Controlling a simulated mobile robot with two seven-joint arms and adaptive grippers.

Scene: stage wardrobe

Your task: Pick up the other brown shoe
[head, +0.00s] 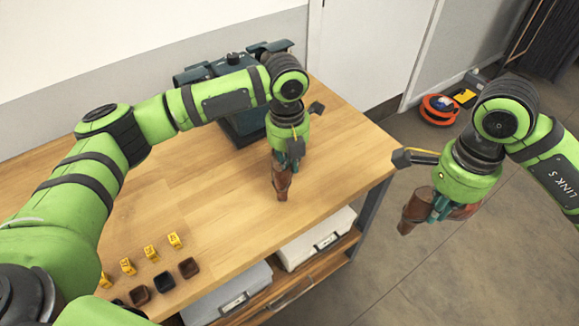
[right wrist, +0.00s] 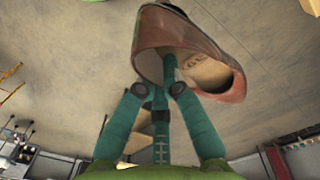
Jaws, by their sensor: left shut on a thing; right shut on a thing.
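My left gripper (head: 287,160) points down over the right part of the wooden table and is shut on a brown shoe (head: 281,187). That shoe hangs steeply tilted, and I cannot tell whether its lower end touches the table top. My right gripper (head: 441,208) is past the table's right edge, above the floor, and is shut on a second brown shoe (head: 415,210). In the right wrist view this reddish-brown shoe (right wrist: 190,30) shows its opening, with the teal fingers (right wrist: 166,85) at its side wall. Part of each shoe is hidden by the fingers.
The wooden table (head: 210,215) has a dark blue machine (head: 243,121) at the back. Yellow numbered blocks (head: 151,252) and small dark square pieces (head: 164,281) lie at the front left. White boxes (head: 316,238) sit on the shelf below. An orange reel (head: 439,109) lies on the floor.

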